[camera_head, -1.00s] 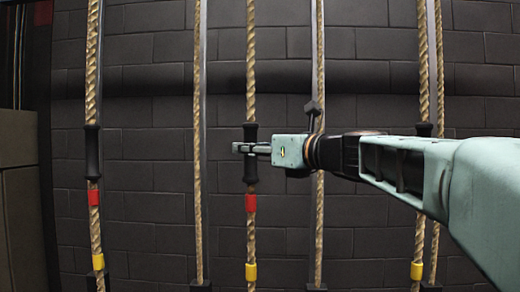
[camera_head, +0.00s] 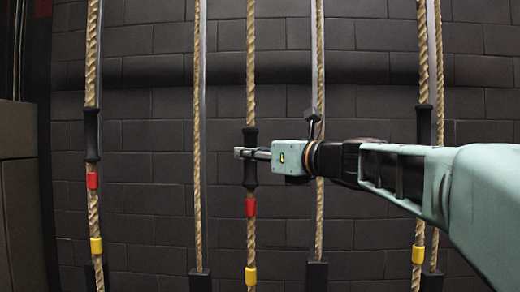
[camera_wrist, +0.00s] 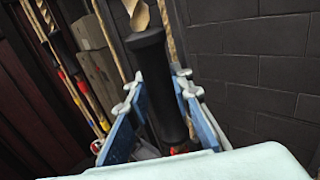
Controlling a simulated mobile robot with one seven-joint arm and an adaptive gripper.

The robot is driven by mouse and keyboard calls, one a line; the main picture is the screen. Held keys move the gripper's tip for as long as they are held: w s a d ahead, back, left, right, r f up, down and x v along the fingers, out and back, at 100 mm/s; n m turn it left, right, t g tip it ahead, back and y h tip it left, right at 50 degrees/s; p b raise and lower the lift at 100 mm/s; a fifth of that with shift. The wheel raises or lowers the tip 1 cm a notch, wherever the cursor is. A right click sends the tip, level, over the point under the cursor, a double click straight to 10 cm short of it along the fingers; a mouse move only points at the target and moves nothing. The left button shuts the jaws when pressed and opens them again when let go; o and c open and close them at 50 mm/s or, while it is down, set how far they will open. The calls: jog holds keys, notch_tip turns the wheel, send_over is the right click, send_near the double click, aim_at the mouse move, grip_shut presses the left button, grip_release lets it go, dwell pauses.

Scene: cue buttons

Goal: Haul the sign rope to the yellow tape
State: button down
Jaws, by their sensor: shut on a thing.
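The middle rope (camera_head: 251,80) hangs in front of a dark block wall and has a black grip sleeve (camera_head: 250,178). A red tape band (camera_head: 250,208) sits just below the sleeve. A yellow tape band (camera_head: 250,275) is lower on the same rope. My gripper (camera_head: 252,153) reaches in from the right and is shut on the sleeve. In the wrist view, the black sleeve (camera_wrist: 158,90) stands between my two blue fingers. No sign shows, so I cannot tell which rope the task names.
A left rope (camera_head: 92,45) has its own black sleeve, red band (camera_head: 93,181) and yellow band (camera_head: 96,245). A right rope (camera_head: 423,60) has a sleeve and a yellow band (camera_head: 418,254), partly behind my arm. Plainer ropes (camera_head: 197,120) hang between them. Boxes (camera_head: 20,190) stand at left.

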aim_at(254, 234)
notch_tip(254, 234, down, 29)
jog(key=b, duration=2)
jog(key=shift+r, duration=0.1)
jog(key=c, duration=1.7)
grip_release()
notch_tip(254, 234, up, 10)
jog(key=shift+r, duration=0.1)
